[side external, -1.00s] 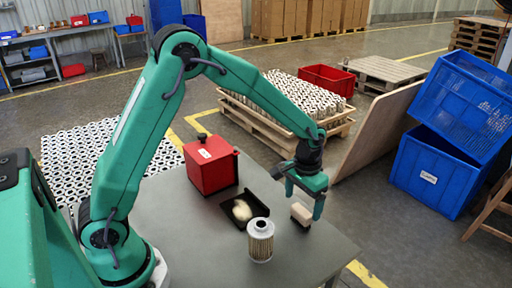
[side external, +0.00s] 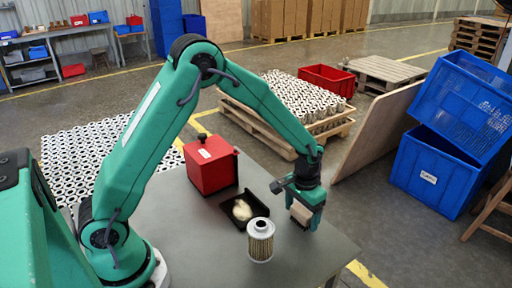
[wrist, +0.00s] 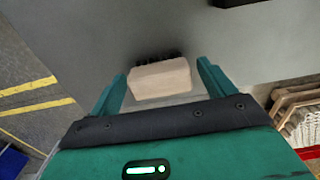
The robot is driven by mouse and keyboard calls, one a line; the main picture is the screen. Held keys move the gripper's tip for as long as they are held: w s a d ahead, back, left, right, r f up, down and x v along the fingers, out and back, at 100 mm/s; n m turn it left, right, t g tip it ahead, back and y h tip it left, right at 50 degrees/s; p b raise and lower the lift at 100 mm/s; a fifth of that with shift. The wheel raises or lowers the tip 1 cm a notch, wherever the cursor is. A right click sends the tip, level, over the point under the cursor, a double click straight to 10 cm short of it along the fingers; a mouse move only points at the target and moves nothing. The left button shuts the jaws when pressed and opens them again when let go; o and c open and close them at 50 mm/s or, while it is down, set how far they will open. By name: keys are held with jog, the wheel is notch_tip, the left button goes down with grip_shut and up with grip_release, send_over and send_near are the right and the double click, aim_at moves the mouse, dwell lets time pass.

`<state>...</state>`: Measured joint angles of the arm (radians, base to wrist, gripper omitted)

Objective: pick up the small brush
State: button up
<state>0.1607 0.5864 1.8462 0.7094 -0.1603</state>
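The small brush (side external: 300,214) has a pale wooden block and, in the wrist view, black bristles along its far side (wrist: 160,78). It appears to lie on the grey table near the right edge. My gripper (side external: 304,207) is over it, pointing down. In the wrist view, my gripper (wrist: 162,71) is open, with one finger on each side of the block. In the side view, the fingers hide part of the brush.
A cylindrical filter cartridge (side external: 261,246) stands left of the brush. A black tray (side external: 229,219) with a pale object in it and a red box (side external: 211,174) are farther left. The table's right edge (side external: 338,225) is close to the brush.

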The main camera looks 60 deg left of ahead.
aim_at(302, 212)
jog(key=c, duration=0.8)
jog(key=shift+c, duration=0.2)
jog(key=shift+r, duration=0.15)
jog(key=shift+r, duration=0.55)
jog(key=r, duration=0.3)
jog(key=shift+s+d+r, duration=0.1)
jog(key=shift+s+d, duration=0.15)
jog(key=shift+d, duration=0.1)
jog(key=s+d+r, duration=0.6)
jog(key=s+d, duration=0.1)
jog(key=d, duration=0.1)
jog(key=shift+r, duration=0.2)
jog(key=shift+d, duration=0.1)
